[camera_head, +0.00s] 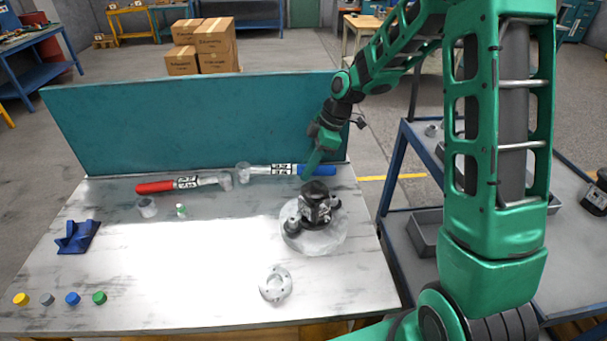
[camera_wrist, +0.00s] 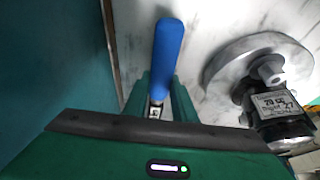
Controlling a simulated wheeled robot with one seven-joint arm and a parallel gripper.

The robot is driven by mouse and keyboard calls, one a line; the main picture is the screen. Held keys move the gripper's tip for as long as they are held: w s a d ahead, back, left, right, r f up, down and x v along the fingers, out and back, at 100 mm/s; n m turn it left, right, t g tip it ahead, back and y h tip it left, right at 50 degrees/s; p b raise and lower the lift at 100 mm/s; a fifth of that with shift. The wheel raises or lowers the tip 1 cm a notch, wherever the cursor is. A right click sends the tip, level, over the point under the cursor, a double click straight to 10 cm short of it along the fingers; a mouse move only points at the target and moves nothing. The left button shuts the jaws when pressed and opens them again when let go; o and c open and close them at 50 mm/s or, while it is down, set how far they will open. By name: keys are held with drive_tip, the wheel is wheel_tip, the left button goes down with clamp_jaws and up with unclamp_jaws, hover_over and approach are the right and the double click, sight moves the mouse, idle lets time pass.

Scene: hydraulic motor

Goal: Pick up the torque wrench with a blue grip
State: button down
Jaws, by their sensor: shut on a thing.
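The torque wrench with a blue grip (camera_head: 317,170) lies along the back of the table, its head pointing left. Its blue grip (camera_wrist: 168,52) also shows in the wrist view, sticking out beyond the fingers. My gripper (camera_head: 310,172) is at the wrench near the blue grip. In the wrist view my gripper (camera_wrist: 160,100) is shut on the wrench just below the grip, with a finger on each side. The rest of the wrench is hidden there by my gripper body. A second wrench with a red grip (camera_head: 155,187) lies to the left.
The black motor (camera_head: 315,202) stands on a round grey base (camera_head: 325,240) just in front of my gripper; it also shows in the wrist view (camera_wrist: 282,112). A teal panel (camera_head: 190,120) rises behind the wrenches. A blue bracket (camera_head: 76,237) and several coloured caps lie left. The table's middle is clear.

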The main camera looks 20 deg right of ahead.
drive_tip(key=s+a+r, duration=0.6)
drive_tip(key=a+r, duration=0.2)
drive_tip(key=a, duration=0.1)
drive_tip(key=shift+a+r, duration=0.2)
drive_tip(key=shift+a, duration=0.2)
drive_tip(key=shift+s, duration=0.1)
